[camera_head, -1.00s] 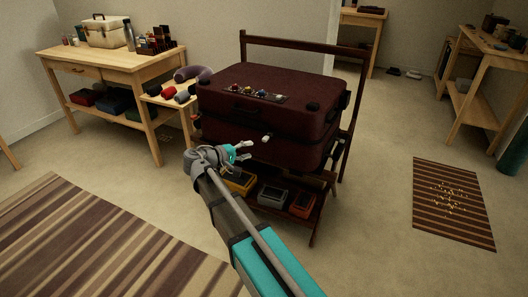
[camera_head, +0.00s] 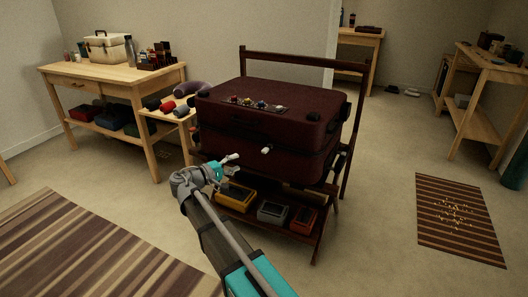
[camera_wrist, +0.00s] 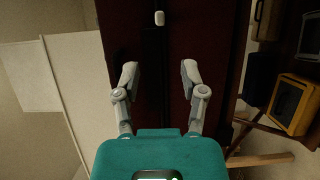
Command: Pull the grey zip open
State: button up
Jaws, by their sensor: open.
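The dark maroon suitcase (camera_head: 225,135) lies flat on a dark wooden rack. A small pale grey zip pull (camera_head: 267,150) sits on its front side, at the seam. The pull also shows at the top of the wrist view (camera_wrist: 159,18), beyond my fingertips and roughly in line with the gap between them. My gripper (camera_head: 226,163) is in front of the suitcase, left of the pull and a little lower in the head view. In the wrist view my gripper (camera_wrist: 159,73) has its two grey fingers spread apart with nothing between them. I cannot tell whether the fingertips touch the suitcase.
A small side table with rolled cloths (camera_head: 185,108) is close on the left, beside a wooden table (camera_head: 62,72). Striped rugs lie left and right (camera_head: 460,222).

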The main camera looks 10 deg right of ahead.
aim_at(265, 149)
jog(key=x, duration=1.3)
jog(key=shift+w+d, duration=0.1)
jog(key=shift+d, duration=0.1)
jog(key=shift+c, duration=0.2)
grip_shut()
